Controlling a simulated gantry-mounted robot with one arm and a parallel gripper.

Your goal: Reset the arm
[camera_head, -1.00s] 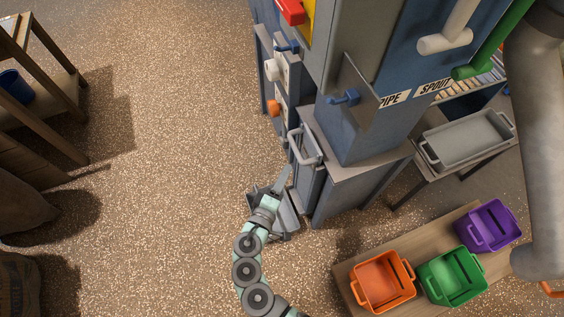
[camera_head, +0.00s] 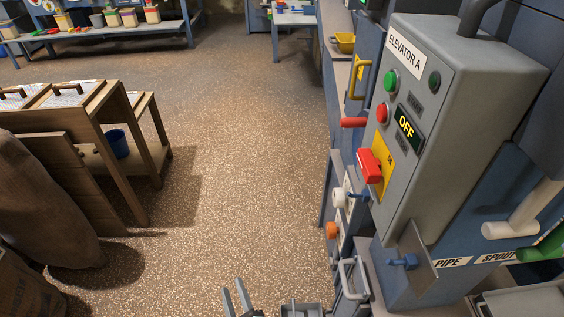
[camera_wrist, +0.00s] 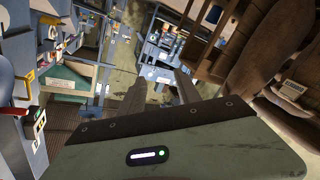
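In the wrist view the two fingers (camera_wrist: 160,84) also stand apart with an empty gap. The rest of my arm is below the head view's edge.
The elevator control box (camera_head: 440,110) reads OFF and stands at right, with a red lever (camera_head: 370,166). A metal handle (camera_head: 352,278) is below it. A wooden stand (camera_head: 110,150) and sacks (camera_head: 50,200) are at left. Floor between (camera_head: 240,150) is clear.

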